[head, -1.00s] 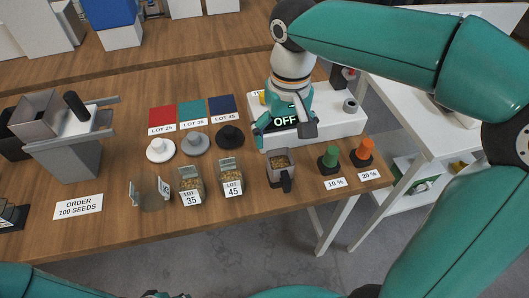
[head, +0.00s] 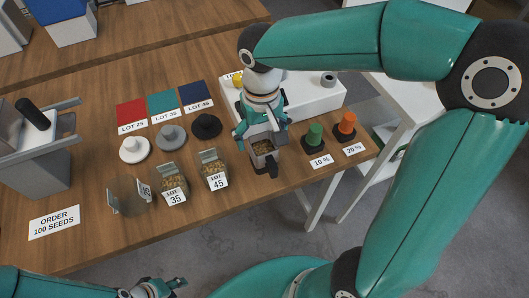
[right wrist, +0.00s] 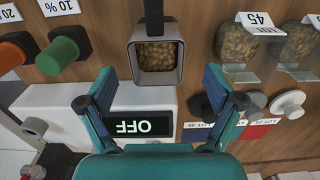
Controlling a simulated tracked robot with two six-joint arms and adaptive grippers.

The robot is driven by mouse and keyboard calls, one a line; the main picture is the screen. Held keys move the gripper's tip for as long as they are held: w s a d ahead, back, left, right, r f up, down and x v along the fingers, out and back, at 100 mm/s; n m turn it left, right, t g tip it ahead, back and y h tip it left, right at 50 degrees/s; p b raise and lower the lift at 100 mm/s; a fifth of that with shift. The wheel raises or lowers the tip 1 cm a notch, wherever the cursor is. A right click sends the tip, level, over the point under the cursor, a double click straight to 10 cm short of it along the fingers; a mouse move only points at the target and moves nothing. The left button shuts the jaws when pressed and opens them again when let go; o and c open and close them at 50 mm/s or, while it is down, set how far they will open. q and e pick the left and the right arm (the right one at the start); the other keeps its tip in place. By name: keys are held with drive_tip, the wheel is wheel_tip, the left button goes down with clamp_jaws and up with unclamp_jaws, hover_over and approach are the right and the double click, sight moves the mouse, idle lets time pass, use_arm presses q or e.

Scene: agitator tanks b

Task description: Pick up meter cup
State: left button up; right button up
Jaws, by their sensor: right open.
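The meter cup (head: 262,148) is a grey square cup with a dark handle, upright on the wooden table and full of seeds. In the right wrist view the cup (right wrist: 156,80) lies just ahead of the fingertips, between their lines. My right gripper (head: 263,130) is open and empty, its fingers spread on either side of the cup's far part. It also shows in the right wrist view (right wrist: 158,84); I see no contact with the cup. My left gripper (head: 152,290) is at the bottom edge, partly cut off, away from the table objects.
Seed containers labelled 45 (head: 213,169) and 35 (head: 171,183) stand left of the cup. Green (head: 314,136) and orange (head: 347,124) knobs stand to its right. A white device with an OFF display (right wrist: 143,127) is behind. Lids and coloured cards lie farther left.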

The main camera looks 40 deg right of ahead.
sight(264, 150)
drive_tip(key=shift+s+d+f, duration=0.1)
drive_tip(key=shift+f, duration=1.25)
drive_tip(key=shift+s+f, duration=0.1)
drive_tip(key=shift+f, duration=1.25)
drive_tip(key=shift+r, duration=0.1)
drive_tip(key=c, duration=1.4)
